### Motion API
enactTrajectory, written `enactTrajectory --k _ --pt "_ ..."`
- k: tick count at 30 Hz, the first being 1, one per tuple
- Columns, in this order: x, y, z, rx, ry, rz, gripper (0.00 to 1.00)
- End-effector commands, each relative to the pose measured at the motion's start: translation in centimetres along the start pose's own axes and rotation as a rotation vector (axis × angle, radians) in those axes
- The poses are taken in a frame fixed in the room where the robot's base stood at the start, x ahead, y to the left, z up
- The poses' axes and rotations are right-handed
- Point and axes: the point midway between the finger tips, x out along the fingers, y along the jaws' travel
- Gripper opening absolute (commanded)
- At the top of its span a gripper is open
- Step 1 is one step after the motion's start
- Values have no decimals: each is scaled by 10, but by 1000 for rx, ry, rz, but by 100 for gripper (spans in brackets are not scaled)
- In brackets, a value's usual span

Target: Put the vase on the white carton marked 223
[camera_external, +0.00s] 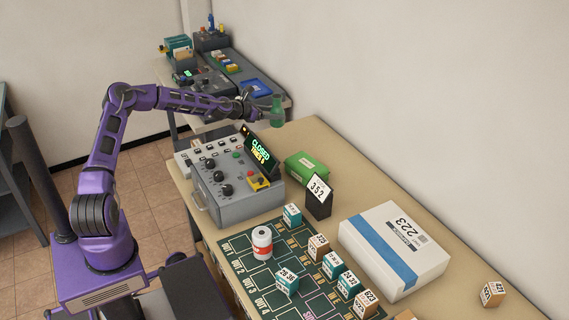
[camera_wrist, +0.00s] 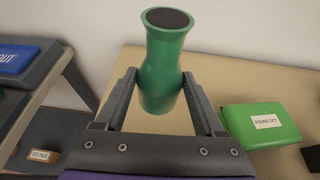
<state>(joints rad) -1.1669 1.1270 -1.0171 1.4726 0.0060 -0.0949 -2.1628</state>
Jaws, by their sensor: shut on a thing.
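My gripper (camera_external: 259,112) is shut on a green vase (camera_external: 277,110) and holds it upright in the air, near the far end of the table. In the wrist view the vase (camera_wrist: 162,70) stands between the two fingers (camera_wrist: 158,90), its dark mouth facing up. The white carton marked 223 (camera_external: 385,262), with a blue stripe, lies flat at the right side of the table, well away from the vase. Its top is bare. The carton is not in the wrist view.
A grey control box (camera_external: 238,196) with a lit "CLOSED" display stands below my gripper. A green box (camera_external: 306,168) and a black stand numbered 352 (camera_external: 318,197) lie between it and the carton. Several numbered blocks, such as one marked 225 (camera_external: 318,246), and a red-white can (camera_external: 262,243) stand on the dark mat.

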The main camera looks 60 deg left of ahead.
Motion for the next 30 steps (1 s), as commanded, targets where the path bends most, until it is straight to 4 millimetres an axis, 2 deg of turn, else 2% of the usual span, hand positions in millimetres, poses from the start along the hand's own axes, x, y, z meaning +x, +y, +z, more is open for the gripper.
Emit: enactTrajectory --k 5,8,12,18,24,30 --pt "20 -42 8 1 0 -15 2" --pt "37 -79 15 0 2 -20 2" --pt "57 -139 24 -2 3 -21 2" --pt "75 -230 36 -1 4 -11 2" --pt "76 -319 48 2 -1 10 2" --pt "62 -406 58 1 -8 36 2"
